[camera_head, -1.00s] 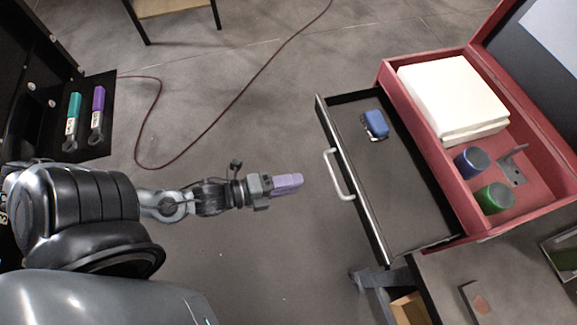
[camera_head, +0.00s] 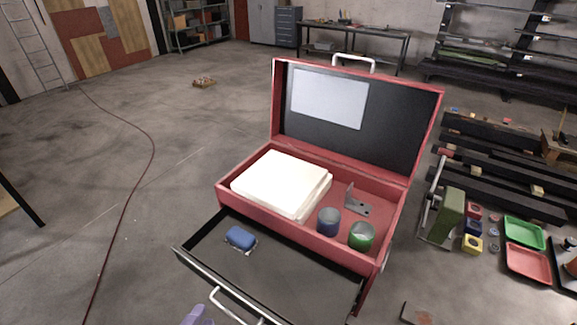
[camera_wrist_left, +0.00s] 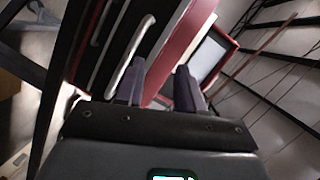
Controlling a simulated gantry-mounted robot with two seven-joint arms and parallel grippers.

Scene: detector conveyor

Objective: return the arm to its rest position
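My left gripper (camera_head: 198,315) shows only as its purple fingertips at the bottom edge of the head view, left of the drawer handle. In the left wrist view my left gripper (camera_wrist_left: 160,88) has two purple fingers standing apart with nothing held between them. The silver handle (camera_wrist_left: 128,78) of the drawer shows beyond the fingers; I cannot tell how far off. My right gripper is in neither view.
A red toolbox (camera_head: 228,194) stands with its lid raised and its black drawer (camera_head: 290,280) pulled out. A blue item (camera_head: 240,238) lies in the drawer; white sheets (camera_head: 280,183) and two cups are above. Open floor (camera_head: 140,210) lies left.

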